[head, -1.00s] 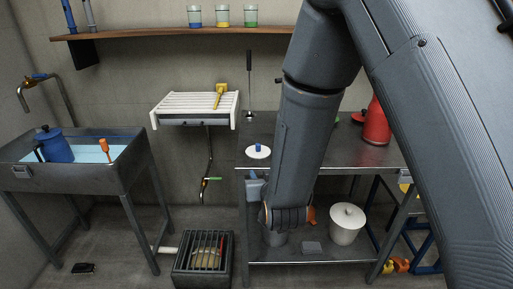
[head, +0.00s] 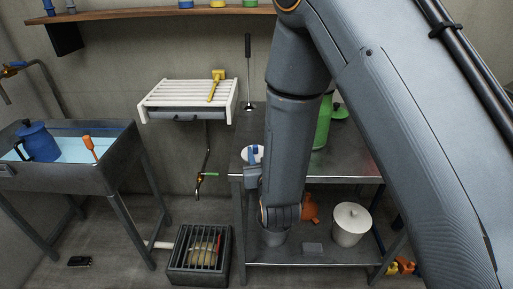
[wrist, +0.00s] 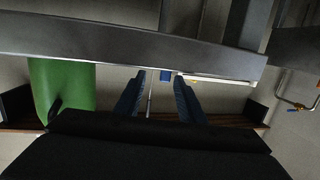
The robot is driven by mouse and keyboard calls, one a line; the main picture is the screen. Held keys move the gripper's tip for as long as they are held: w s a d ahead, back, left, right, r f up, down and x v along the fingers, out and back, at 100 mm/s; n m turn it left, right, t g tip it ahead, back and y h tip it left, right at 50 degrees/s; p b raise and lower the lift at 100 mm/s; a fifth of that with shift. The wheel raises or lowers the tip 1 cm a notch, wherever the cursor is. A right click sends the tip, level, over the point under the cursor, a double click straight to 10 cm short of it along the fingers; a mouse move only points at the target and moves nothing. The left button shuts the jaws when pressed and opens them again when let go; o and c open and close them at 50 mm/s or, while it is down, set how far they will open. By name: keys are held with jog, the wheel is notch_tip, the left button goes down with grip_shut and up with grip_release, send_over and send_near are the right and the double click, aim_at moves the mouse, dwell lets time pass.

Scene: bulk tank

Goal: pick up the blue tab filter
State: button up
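The blue tab filter is a pale round disc (head: 244,153) with a blue tab, lying on the left end of the steel table. In the head view it is partly covered by my gripper (head: 254,154). The wrist view is upside down and shows a small blue piece, apparently the tab (wrist: 165,73), just beyond my fingertips. My gripper (wrist: 159,77) is open, with its two blue fingers spread and nothing held. The blue piece lies in line with the gap between them. Whether the fingers reach around it I cannot tell.
A green bottle (head: 322,122) stands on the steel table (head: 340,171), right of my arm. A white lidded pot (head: 350,225) is on its lower shelf. A white slatted rack (head: 185,97) hangs on the wall behind. The sink (head: 95,172) is at left.

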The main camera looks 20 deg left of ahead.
aim_at(256, 148)
jog(key=shift+w+a, duration=0.2)
jog(key=shift+w, duration=0.15)
jog(key=shift+w+a+f+p, duration=0.15)
jog(key=shift+w+a+p, duration=0.15)
jog(key=shift+w+a, duration=0.55)
jog(key=shift+p+x, duration=0.45)
jog(key=shift+x, duration=1.85)
grip_shut()
